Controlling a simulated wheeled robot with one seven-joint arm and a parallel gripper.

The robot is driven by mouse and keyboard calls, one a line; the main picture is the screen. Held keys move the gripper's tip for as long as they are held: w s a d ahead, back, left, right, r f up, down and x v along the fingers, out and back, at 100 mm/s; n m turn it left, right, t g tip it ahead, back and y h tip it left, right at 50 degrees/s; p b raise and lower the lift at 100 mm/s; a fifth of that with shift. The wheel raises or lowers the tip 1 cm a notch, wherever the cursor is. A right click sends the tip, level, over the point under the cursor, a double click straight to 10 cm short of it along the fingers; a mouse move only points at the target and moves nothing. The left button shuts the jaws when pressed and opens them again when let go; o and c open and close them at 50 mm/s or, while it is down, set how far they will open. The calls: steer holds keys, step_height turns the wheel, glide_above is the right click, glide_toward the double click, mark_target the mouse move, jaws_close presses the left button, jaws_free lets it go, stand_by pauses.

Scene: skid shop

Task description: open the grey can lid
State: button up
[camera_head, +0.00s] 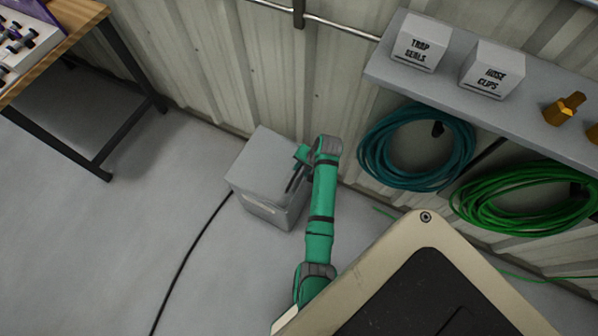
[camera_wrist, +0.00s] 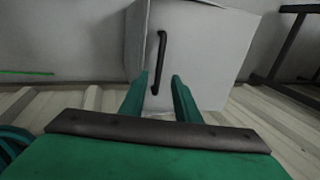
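The grey can (camera_head: 263,211) is a box-shaped bin on the floor against the wall. Its flat grey lid (camera_head: 259,158) lies shut on top. In the wrist view the lid (camera_wrist: 207,55) fills the middle, with a black bar handle (camera_wrist: 159,57) on it. My gripper (camera_head: 292,183) is over the right part of the lid. In the wrist view my gripper's (camera_wrist: 160,78) two green fingers are apart, one on each side of the near end of the handle. They are not closed on it. Whether a finger touches the lid cannot be told.
A shelf (camera_head: 470,100) with two small boxes juts from the wall at right. A teal hose (camera_head: 372,150) and a green hose (camera_head: 470,210) hang below it. A black cable (camera_head: 187,258) runs along the floor. A workbench (camera_head: 50,59) stands at upper left.

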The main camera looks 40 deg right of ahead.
steer(key=shift+v, duration=1.55)
steer(key=shift+c, duration=0.2)
